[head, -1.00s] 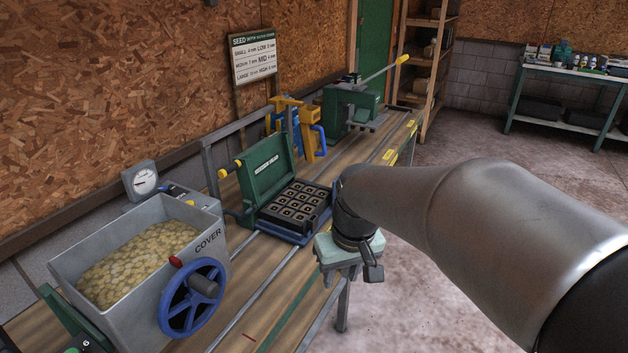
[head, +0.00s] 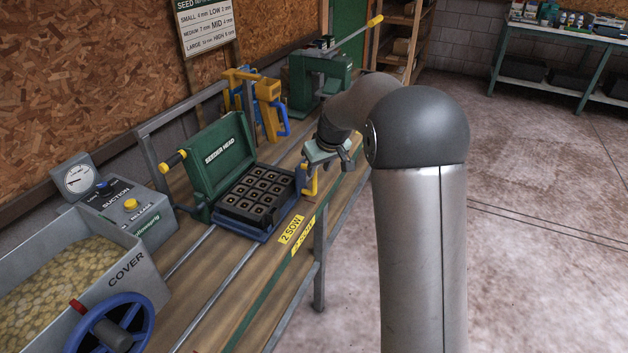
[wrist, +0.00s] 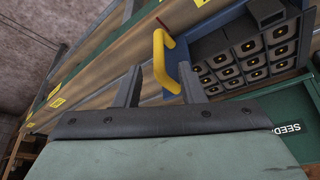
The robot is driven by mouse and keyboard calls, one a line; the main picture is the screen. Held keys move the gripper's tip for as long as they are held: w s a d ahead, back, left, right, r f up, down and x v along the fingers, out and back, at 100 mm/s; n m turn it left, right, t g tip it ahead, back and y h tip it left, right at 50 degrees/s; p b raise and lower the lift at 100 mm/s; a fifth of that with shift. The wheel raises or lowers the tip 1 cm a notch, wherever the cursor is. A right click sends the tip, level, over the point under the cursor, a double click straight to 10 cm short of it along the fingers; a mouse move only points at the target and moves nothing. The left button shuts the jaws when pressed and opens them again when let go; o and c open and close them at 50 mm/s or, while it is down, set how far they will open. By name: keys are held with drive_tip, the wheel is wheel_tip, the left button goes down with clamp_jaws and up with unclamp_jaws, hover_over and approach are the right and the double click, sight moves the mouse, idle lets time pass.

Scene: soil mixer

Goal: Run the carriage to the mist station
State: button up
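The blue carriage (head: 262,236) sits on the bench rails beside the yellow "2 SOW" label (head: 292,229). My gripper (head: 327,168) is just above and beside this handle. In the wrist view, the two fingers (wrist: 160,68) are apart and the yellow handle (wrist: 159,55) shows between them. I cannot tell whether they touch it. I cannot tell which station is the mist station.
The green seeder head (head: 218,150) stands tilted up behind the tray. Farther along are a yellow and blue device (head: 258,100) and a green lever machine (head: 322,80). The cover hopper (head: 70,275) with its blue wheel (head: 110,325) is at near left. The rails between hopper and carriage look clear.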

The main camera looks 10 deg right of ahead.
sight(315, 178)
drive_tip(key=x, duration=0.8)
drive_tip(key=shift+d+p, duration=0.1)
drive_tip(key=shift+p, duration=0.3)
clamp_jaws()
